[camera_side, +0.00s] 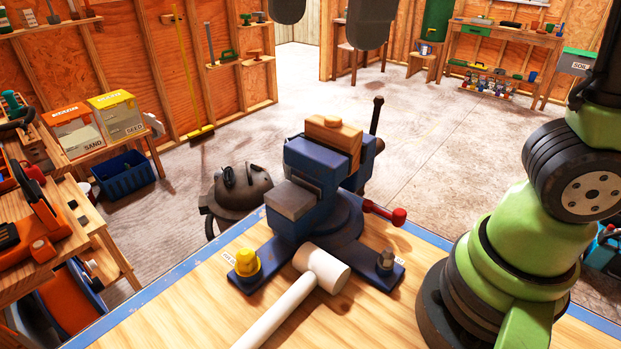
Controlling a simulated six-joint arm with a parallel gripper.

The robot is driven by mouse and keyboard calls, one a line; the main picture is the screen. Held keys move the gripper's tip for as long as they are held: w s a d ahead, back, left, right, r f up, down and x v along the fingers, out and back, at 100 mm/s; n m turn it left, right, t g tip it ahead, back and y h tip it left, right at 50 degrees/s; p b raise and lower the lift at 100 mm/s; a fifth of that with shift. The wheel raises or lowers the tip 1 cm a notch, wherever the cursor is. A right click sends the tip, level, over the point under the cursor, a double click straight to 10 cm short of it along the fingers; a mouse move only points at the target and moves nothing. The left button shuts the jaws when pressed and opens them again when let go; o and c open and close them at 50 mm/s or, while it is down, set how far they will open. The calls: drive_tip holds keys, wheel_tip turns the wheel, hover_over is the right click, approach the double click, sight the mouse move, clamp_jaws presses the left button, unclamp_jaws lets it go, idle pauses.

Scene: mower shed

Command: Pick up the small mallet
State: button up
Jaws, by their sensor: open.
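A pale, off-white mallet (322,269) lies on the wooden workbench, just in front of the blue vise (318,196). Its cylindrical head is close to the vise base; I cannot tell if they touch. Its handle runs toward the lower left and leaves the picture at the bottom edge. My gripper (330,30) shows only as two dark, rounded fingertips at the top edge. They are spread apart with nothing visible between them, high in the picture and apart from the mallet. The rest of the gripper is out of frame.
The vise holds a wooden block (333,134) and has a red-tipped handle (385,211) sticking out right. A yellow knob (244,263) and a grey bolt (386,260) stand on its base. A dark round vessel (237,195) stands behind the bench. Bare bench top lies right of the mallet.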

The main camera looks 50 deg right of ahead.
drive_tip(key=a+n, duration=0.2)
hover_over(310, 274)
drive_tip(key=shift+g, duration=0.3)
drive_tip(key=f, duration=2.6)
drive_tip(key=shift+w+a+f, duration=0.1)
drive_tip(key=shift+a+f, duration=0.1)
wheel_tip(310, 274, down, 5)
drive_tip(key=shift+r, duration=0.15)
drive_tip(key=shift+d+f, duration=0.2)
drive_tip(key=shift+f, duration=2.5)
drive_tip(key=c, duration=1.1)
drive_tip(key=shift+r, duration=0.15)
